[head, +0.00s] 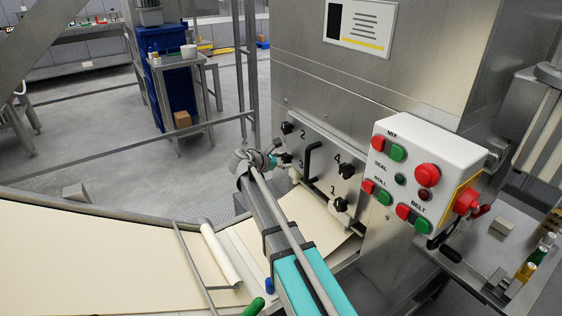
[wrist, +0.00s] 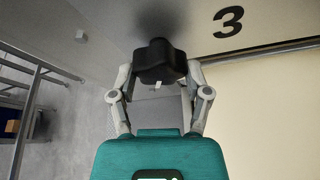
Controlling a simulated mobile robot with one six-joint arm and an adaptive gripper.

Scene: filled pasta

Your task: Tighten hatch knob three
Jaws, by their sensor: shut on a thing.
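Hatch knob three (wrist: 160,58) is a black lobed knob beside a printed 3 in the wrist view. My gripper (wrist: 160,76) has one finger on each side of the knob and is shut on it. In the head view my gripper (head: 274,159) is at the lower left of the steel hatch (head: 324,150), by the label 3. The knob is mostly hidden there behind the fingers. A small white mark shows on the knob's near face.
The hatch also carries knob two (head: 287,128), knob four (head: 346,171), knob one (head: 341,205) and a black handle (head: 311,160). A control box (head: 404,178) with red and green buttons stands out to the right. A pasta sheet (head: 90,250) lies on the belt below.

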